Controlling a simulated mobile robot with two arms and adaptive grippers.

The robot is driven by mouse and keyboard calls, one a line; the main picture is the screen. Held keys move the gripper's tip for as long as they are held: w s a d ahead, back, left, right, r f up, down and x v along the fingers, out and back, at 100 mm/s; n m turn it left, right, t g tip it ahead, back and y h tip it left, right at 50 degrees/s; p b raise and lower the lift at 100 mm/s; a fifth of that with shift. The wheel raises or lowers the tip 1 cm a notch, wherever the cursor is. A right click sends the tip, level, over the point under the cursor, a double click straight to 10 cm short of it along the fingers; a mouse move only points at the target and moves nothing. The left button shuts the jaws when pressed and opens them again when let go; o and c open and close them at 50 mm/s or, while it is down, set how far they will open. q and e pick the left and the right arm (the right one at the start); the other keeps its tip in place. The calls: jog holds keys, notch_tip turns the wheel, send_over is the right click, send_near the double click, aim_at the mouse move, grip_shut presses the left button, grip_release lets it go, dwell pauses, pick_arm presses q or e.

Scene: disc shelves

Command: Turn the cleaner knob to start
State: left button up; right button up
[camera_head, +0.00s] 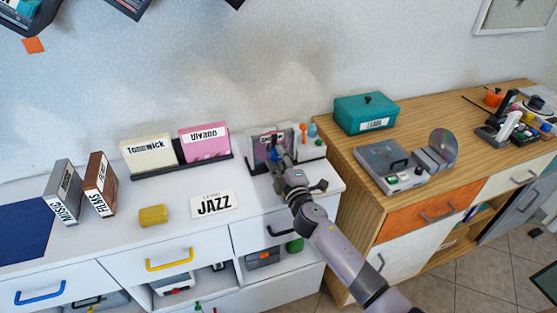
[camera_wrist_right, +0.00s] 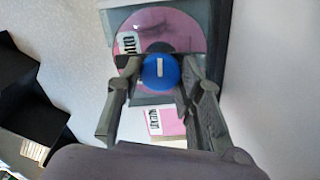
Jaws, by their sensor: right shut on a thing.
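The cleaner (camera_head: 257,141) stands at the right end of the white cabinet, against the wall, mostly hidden behind my right gripper (camera_head: 275,153). In the right wrist view a pink disc (camera_wrist_right: 165,25) sits upright in it. The blue knob (camera_wrist_right: 160,72) lies in front of the disc, and its white mark looks upright in that view. My right gripper (camera_wrist_right: 161,80) is shut on the knob, with one finger at each side. My left gripper is not in view.
A rack (camera_head: 185,168) with two labelled sleeves stands left of the cleaner. Small bottles (camera_head: 312,131) stand close on its right. A teal box (camera_head: 366,114) sits on the wooden cabinet.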

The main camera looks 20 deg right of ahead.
jog(key=n, duration=0.4)
jog(key=shift+n, duration=0.4)
jog(key=n, duration=0.4)
jog(key=shift+n+p, duration=0.3)
jog(key=shift+p, duration=0.05)
jog(key=n+p, duration=0.1)
jog(key=n, duration=0.3)
jog(key=shift+n, duration=0.3)
jog(key=n+p, duration=0.1)
jog(key=n, duration=0.3)
jog(key=shift+f+n, duration=0.15)
jog(key=shift+n, duration=0.25)
jog(key=o, duration=1.2)
jog(key=shift+c, duration=0.2)
